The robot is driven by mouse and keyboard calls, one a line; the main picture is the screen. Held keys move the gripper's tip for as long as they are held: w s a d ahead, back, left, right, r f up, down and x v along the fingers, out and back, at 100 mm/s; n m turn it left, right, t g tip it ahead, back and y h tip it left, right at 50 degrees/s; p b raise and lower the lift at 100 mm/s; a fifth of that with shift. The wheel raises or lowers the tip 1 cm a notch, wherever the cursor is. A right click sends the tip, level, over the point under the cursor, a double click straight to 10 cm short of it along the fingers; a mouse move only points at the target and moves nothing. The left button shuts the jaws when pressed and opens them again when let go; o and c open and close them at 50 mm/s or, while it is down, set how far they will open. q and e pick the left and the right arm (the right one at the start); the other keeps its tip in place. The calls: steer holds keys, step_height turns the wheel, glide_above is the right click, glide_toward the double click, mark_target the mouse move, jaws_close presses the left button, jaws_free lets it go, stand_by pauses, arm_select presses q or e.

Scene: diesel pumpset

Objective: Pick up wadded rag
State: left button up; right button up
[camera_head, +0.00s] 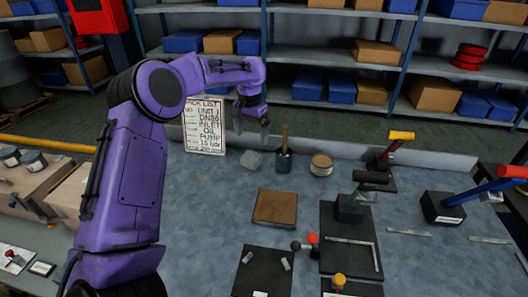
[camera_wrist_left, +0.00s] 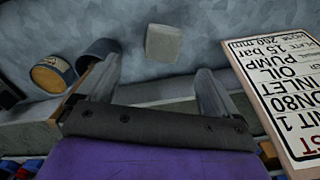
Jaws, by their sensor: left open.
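The wadded rag (camera_head: 251,160) is a small pale grey, rounded lump on the grey bench top, in front of the pick list sign. My left gripper (camera_head: 251,126) hangs above and behind it, fingers apart and empty. In the left wrist view the rag (camera_wrist_left: 164,43) lies beyond the open fingertips (camera_wrist_left: 157,75), roughly between them and apart from them. My right gripper is not in view.
Close right of the rag stand a dark pot (camera_head: 284,161) with a wooden handle in it and a round tin (camera_head: 321,165). The pick list sign (camera_head: 204,130) stands to its left. A brown square pad (camera_head: 274,207) lies nearer. Shelves stand behind the bench.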

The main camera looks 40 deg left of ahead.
mark_target(251, 156)
arm_select(q)
steer(key=shift+w+f, duration=0.3)
steer(key=shift+f, duration=0.2)
steer(key=shift+w+f, duration=0.3)
steer(key=shift+f, duration=0.2)
steer(key=f, duration=0.5)
steer(key=s+f, duration=0.1)
steer(key=f, duration=0.2)
steer(key=shift+a+f, duration=0.25)
steer(key=shift+a, duration=0.1)
steer(key=c, duration=1)
